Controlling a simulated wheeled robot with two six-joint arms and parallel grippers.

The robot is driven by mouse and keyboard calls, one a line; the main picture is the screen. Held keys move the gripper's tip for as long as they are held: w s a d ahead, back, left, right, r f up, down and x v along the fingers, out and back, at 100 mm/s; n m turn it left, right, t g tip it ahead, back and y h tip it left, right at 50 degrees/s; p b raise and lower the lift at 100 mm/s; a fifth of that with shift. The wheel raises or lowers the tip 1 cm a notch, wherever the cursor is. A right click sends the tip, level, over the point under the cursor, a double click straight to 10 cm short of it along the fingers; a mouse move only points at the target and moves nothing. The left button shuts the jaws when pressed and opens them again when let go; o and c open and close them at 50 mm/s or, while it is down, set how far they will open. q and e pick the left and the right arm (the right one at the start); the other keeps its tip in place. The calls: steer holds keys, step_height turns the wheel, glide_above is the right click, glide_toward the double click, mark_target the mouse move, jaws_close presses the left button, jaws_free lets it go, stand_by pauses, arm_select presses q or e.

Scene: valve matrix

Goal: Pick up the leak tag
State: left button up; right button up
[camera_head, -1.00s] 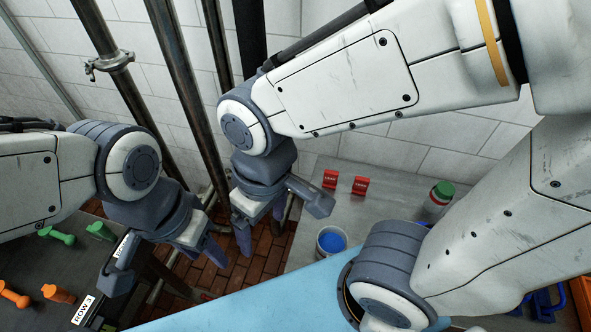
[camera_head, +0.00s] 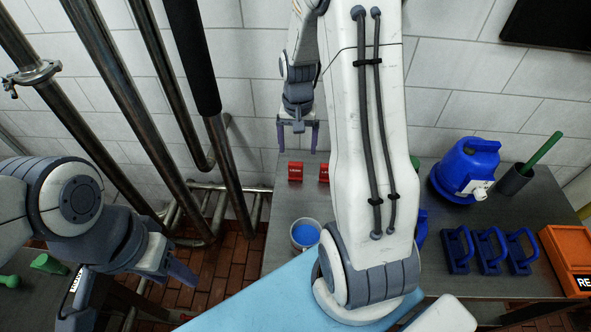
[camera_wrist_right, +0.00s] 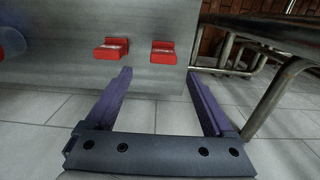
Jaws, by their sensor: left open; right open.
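Two red leak tags stand on the grey metal table, the left one (camera_head: 295,172) in full view and the right one (camera_head: 324,173) partly hidden by my right arm. In the right wrist view both red tags (camera_wrist_right: 111,48) (camera_wrist_right: 163,52) lie beyond the fingertips. My right gripper (camera_head: 298,146) is open and empty, with its fingers pointing down above and behind the tags. In the right wrist view its open fingers (camera_wrist_right: 158,72) are apart from both tags. My left gripper (camera_head: 178,270) is open and empty at the lower left, away from the tags.
A white tub with blue contents (camera_head: 305,234) stands on the table in front of the tags. A blue canister (camera_head: 466,168), blue padlock-like pieces (camera_head: 490,252) and an orange bin (camera_head: 570,258) are at the right. Vertical pipes (camera_head: 118,110) rise left of the table.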

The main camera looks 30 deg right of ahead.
mark_target(296, 164)
steer(key=shift+f, duration=0.9)
steer(key=shift+a+f+p, duration=0.2)
steer(key=shift+f+p, duration=0.2)
steer(key=shift+f, duration=0.95)
steer(key=shift+a+f+p, duration=0.15)
steer(key=shift+f+p, duration=0.2)
steer(key=shift+f, duration=1)
jaws_close()
